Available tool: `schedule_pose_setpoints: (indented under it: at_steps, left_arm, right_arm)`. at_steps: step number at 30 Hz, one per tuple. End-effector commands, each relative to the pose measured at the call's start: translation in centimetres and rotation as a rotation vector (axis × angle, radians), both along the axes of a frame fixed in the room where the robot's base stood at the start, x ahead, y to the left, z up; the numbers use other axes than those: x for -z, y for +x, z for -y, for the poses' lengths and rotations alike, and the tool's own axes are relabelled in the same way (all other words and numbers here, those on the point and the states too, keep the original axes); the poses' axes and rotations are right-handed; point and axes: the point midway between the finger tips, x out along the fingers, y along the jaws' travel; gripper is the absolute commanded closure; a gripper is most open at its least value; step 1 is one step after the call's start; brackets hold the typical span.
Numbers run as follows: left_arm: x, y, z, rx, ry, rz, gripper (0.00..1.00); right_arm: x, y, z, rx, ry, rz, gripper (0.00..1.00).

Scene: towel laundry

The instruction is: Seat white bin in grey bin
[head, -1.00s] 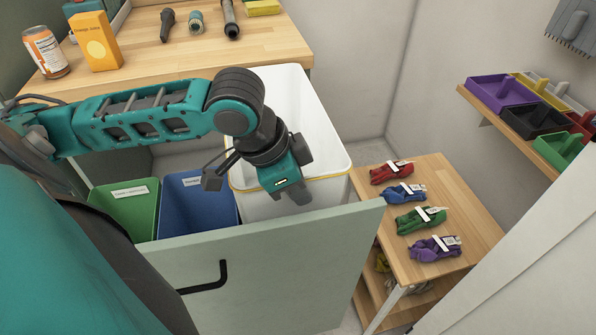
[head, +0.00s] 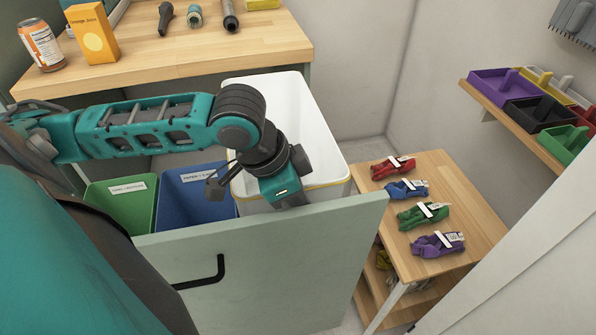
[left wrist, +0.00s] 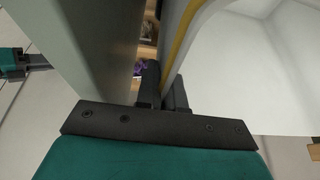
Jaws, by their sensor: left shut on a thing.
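The white bin (head: 322,150), with a yellow line under its rim, is upright behind the pale green drawer front (head: 280,250), right of the blue bin. My left gripper (head: 290,200) is at its near side and shut on the rim or wall there. The left wrist view shows the fingers (left wrist: 163,90) between the drawer front (left wrist: 85,45) and the white bin (left wrist: 255,60). The white bin looks empty inside. Its lower part is hidden by the drawer front. I cannot make out a grey bin.
A green bin (head: 112,205) and a blue bin (head: 180,205) stand left of the white bin. A wooden worktop (head: 130,60) lies behind. A low wooden table (head: 462,195) with several glove bundles is close on the right.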

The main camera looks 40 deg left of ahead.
Motion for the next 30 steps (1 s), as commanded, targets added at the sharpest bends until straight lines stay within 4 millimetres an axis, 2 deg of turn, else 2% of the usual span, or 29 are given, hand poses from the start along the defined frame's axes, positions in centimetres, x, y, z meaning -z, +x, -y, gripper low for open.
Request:
schedule_pose_setpoints:
  at_steps: [7, 11, 12, 20, 25, 30]
  left_arm:
    - [0.99, 0.01, 0.02, 0.001, 0.000, 0.001, 1.00]
    - [0.84, 0.02, 0.01, 0.001, 0.000, 0.001, 1.00]
    - [0.84, 0.02, 0.01, 0.001, 0.000, 0.001, 0.89]
    - [0.87, 0.01, -0.01, 0.000, 0.000, 0.000, 0.64]
    - [0.88, -0.01, -0.01, 0.000, 0.001, -0.001, 0.63]
    - [0.95, -0.05, 0.00, 0.000, 0.000, -0.004, 0.47]
  right_arm:
    - [0.52, 0.02, -0.02, 0.001, 0.001, 0.000, 0.67]
    - [0.39, 0.02, -0.07, 0.002, 0.003, 0.000, 0.67]
    - [0.37, 0.03, -0.09, 0.002, 0.003, 0.000, 0.67]
    - [0.32, 0.06, -0.25, 0.007, 0.010, 0.001, 0.67]
    - [0.32, 0.06, -0.24, 0.007, 0.010, 0.001, 0.67]
    - [0.33, 0.07, -0.24, 0.006, 0.010, 0.001, 0.67]
